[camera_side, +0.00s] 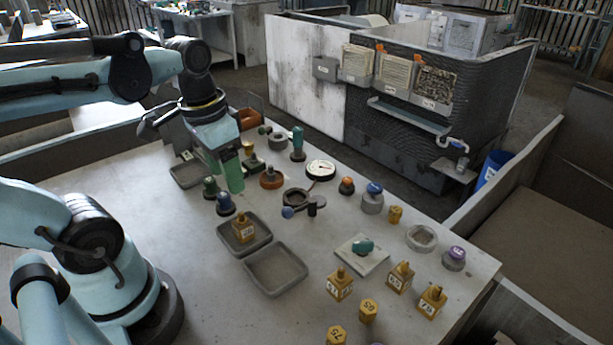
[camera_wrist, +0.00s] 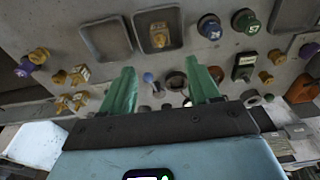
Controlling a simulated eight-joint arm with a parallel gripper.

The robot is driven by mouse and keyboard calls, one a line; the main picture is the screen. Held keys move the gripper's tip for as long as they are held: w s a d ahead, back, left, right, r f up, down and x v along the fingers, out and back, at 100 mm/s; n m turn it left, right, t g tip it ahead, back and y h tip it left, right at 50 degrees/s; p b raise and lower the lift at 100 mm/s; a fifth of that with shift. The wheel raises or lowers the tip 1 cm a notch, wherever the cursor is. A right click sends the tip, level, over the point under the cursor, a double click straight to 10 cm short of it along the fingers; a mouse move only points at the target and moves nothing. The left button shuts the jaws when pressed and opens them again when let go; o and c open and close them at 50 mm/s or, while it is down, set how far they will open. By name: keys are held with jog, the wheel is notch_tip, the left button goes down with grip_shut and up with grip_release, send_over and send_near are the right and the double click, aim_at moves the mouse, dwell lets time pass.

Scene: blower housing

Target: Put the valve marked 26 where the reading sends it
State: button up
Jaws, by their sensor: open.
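My gripper (camera_side: 224,178) hangs above the far left part of the table in the side view, its green fingers spread and empty. In the wrist view its fingers (camera_wrist: 162,78) are wide apart, with no part between them held. A brass valve (camera_side: 243,229) stands upright in a grey tray (camera_side: 222,236); it also shows in the wrist view (camera_wrist: 158,36). Its tag is too small to read surely. Several other tagged brass valves, such as one (camera_side: 340,284) and another (camera_side: 400,276), stand at the front right. A white dial (camera_side: 320,169) has an unreadable reading.
An empty grey tray (camera_side: 256,285) lies beside the occupied one. Blue (camera_side: 226,204), green (camera_side: 210,188) and orange (camera_side: 346,186) knobs, a teal-handled plate (camera_side: 347,262) and a purple-topped part (camera_side: 453,258) crowd the table. The near left tabletop is clear.

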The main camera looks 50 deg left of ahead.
jog(key=w+d+f+t, duration=0.1)
jog(key=w+d+t, duration=0.4)
jog(key=w, duration=0.1)
jog(key=shift+w+t, duration=0.3)
jog(key=shift+t, duration=0.1)
dwell(1.0)
